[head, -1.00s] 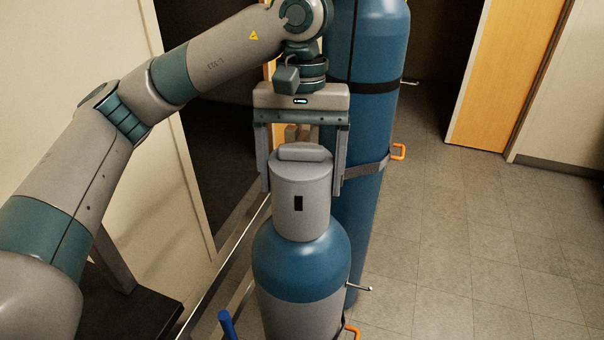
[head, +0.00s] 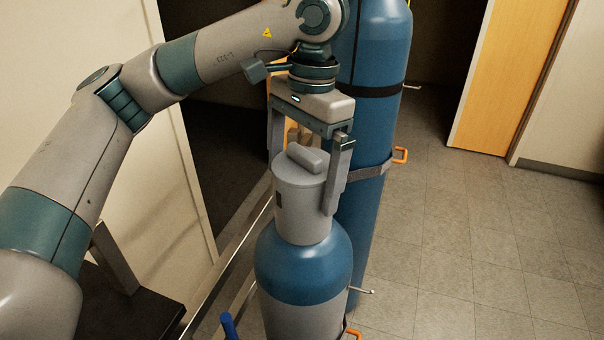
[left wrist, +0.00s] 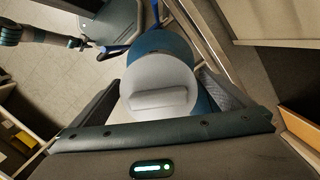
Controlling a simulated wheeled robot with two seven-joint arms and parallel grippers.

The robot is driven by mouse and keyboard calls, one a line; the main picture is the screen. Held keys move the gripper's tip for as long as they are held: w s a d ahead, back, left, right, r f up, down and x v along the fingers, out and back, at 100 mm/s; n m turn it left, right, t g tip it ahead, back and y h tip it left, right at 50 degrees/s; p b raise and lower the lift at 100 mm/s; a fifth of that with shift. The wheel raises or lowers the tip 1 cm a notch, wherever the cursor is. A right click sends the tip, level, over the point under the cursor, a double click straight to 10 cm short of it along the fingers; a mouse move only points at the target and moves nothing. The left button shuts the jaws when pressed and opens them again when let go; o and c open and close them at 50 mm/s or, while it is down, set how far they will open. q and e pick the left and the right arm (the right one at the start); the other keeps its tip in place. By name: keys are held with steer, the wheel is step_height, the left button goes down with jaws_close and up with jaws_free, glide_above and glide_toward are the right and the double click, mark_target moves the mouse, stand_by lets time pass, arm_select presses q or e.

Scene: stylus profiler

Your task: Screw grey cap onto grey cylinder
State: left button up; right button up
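The grey cap (head: 300,207) has a bar-like ridge on top and a dark slot in its side. It sits upright on the blue shoulder of the front cylinder (head: 302,312), whose body below is grey. My left gripper (head: 302,190) points down with one finger on each side of the cap and appears shut on it. In the left wrist view the cap (left wrist: 160,88) is between the two fingers (left wrist: 160,90), with the blue shoulder behind it. The neck of the cylinder is hidden. My right gripper is out of the head view; a small arm end at the wrist view's upper left is unclear.
A taller blue cylinder (head: 368,130) stands close behind, with a grey strap (head: 370,172) and orange hook. A wall rail runs along the left. A blue rod (head: 228,326) rises at the bottom. Tiled floor (head: 470,250) on the right is free.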

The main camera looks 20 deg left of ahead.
mark_target(305, 150)
arm_select(q)
steer(key=shift+f, duration=0.25)
steer(key=shift+c, duration=0.3)
steer(key=shift+r, duration=0.1)
steer(key=shift+w+d+r+p, duration=0.1)
steer(key=shift+r+p, duration=0.7)
steer(key=shift+r, duration=0.35)
steer(key=shift+w+d+r+p, duration=0.1)
steer(key=shift+w+r+p, duration=0.05)
steer(key=shift+r+p, duration=0.8)
steer(key=shift+w+d+r+p, duration=0.1)
steer(key=shift+r+p, duration=0.55)
steer(key=shift+r, duration=0.65)
steer(key=shift+w+r, duration=0.1)
steer(key=shift+r, duration=0.6)
step_height(305, 150, up, 16)
steer(key=w+d, duration=0.1)
steer(key=shift+w+b, duration=0.25)
steer(key=shift+b, duration=0.2)
steer(key=shift+f, duration=0.1)
steer(key=shift+d+f, duration=0.1)
